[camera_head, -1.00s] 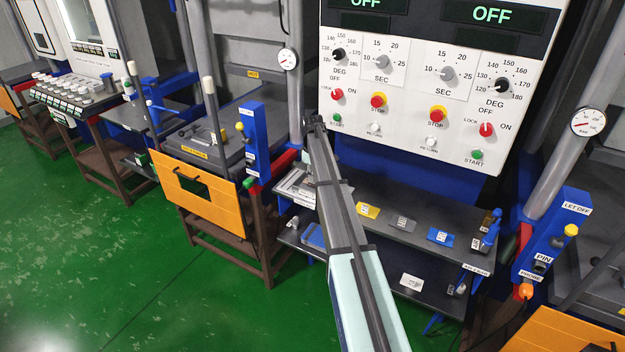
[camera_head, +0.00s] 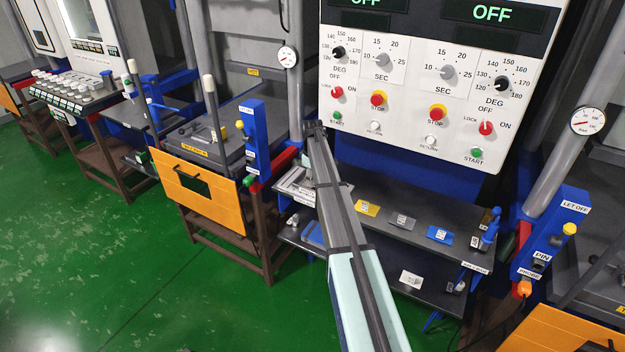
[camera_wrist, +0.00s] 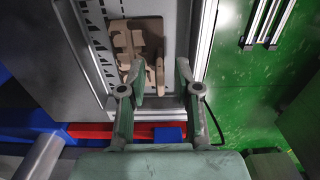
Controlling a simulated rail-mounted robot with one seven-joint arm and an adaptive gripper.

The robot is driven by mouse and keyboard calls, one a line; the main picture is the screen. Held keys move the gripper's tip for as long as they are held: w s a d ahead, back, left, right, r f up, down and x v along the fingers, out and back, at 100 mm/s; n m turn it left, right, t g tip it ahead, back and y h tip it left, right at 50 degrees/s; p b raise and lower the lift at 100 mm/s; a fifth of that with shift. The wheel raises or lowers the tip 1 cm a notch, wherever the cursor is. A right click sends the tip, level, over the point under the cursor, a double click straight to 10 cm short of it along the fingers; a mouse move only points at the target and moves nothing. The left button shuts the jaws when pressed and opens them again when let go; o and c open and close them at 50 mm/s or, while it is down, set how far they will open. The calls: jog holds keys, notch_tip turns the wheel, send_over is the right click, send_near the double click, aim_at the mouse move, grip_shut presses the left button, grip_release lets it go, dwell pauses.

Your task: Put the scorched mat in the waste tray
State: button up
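In the wrist view, my gripper (camera_wrist: 160,68) has its two fingers apart, with no object visibly clamped between them. I cannot tell whether any piece is the scorched mat, or whether this is the waste tray. In the head view, a light tray (camera_head: 291,187) is on the shelf left of my arm, which partly hides it; the fingers are not clear there.
A red bar (camera_wrist: 92,130) and blue block (camera_wrist: 170,134) lie near the gripper. The shelf holds yellow (camera_head: 367,208), grey (camera_head: 402,220) and blue (camera_head: 440,235) cards. A control panel (camera_head: 410,110) stands above. An orange-fronted press (camera_head: 196,190) is left; green floor is open.

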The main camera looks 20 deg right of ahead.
notch_tip(320, 180, up, 12)
jog(key=b, duration=0.4)
jog(key=shift+r, duration=0.1)
dwell(0.3)
jog(key=s+a+f+m, duration=0.3)
jog(key=s+a+f, duration=0.7)
jog(key=s+f, duration=0.4)
jog(key=s+a+f+m, duration=0.2)
jog(key=s+a+f, duration=1)
jog(key=s, duration=0.4)
jog(key=s+f+g, duration=0.2)
jog(key=s+f, duration=0.5)
jog(key=s, duration=0.6)
jog(key=s+a+f+m+g, duration=0.1)
jog(key=s+f+g, duration=0.1)
jog(key=s+f, duration=0.5)
jog(key=s+a+f+m+g, duration=0.1)
jog(key=s+f, duration=0.6)
jog(key=s, duration=1.1)
jog(key=shift+s+a+f+g, duration=0.2)
jog(key=shift+s+g, duration=0.1)
jog(key=shift+g, duration=0.6)
